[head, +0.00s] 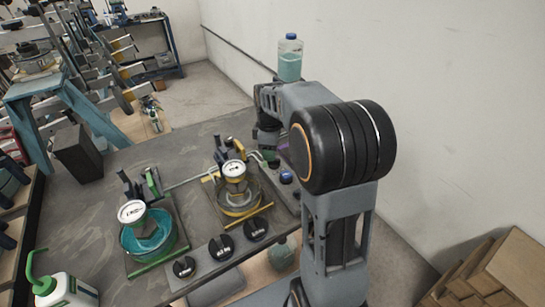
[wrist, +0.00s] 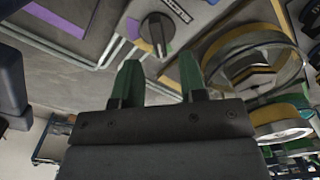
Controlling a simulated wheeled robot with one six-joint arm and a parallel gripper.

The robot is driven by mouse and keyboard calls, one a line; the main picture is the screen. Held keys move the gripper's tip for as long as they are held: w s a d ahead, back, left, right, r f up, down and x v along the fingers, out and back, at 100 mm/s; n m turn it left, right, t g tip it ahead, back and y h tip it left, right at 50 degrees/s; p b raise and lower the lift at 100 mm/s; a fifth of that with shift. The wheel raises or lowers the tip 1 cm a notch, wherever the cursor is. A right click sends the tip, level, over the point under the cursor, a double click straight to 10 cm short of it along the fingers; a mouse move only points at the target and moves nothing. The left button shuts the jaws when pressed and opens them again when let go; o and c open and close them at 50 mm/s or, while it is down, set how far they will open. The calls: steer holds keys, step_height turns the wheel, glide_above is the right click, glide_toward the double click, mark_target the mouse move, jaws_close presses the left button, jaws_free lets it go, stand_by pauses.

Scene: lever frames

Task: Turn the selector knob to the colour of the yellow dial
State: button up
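The selector knob (wrist: 157,30) is dark and round with a pale pointer mark, on a grey panel in the wrist view. Its pointer faces the bottom of the picture, and a purple patch shows at its left; the other colour patches are partly hidden. My gripper (wrist: 158,78) has two green fingers held apart with nothing between them. The knob lies just beyond the fingertips, not gripped. My arm mostly hides the knob area there.
Several black weights (head: 221,247) lie at the table's front. A blue-capped bottle (head: 290,58) stands beyond my arm. A blue knob (head: 286,177) is close to my arm.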

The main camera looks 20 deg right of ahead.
steer(key=shift+f, duration=1.65)
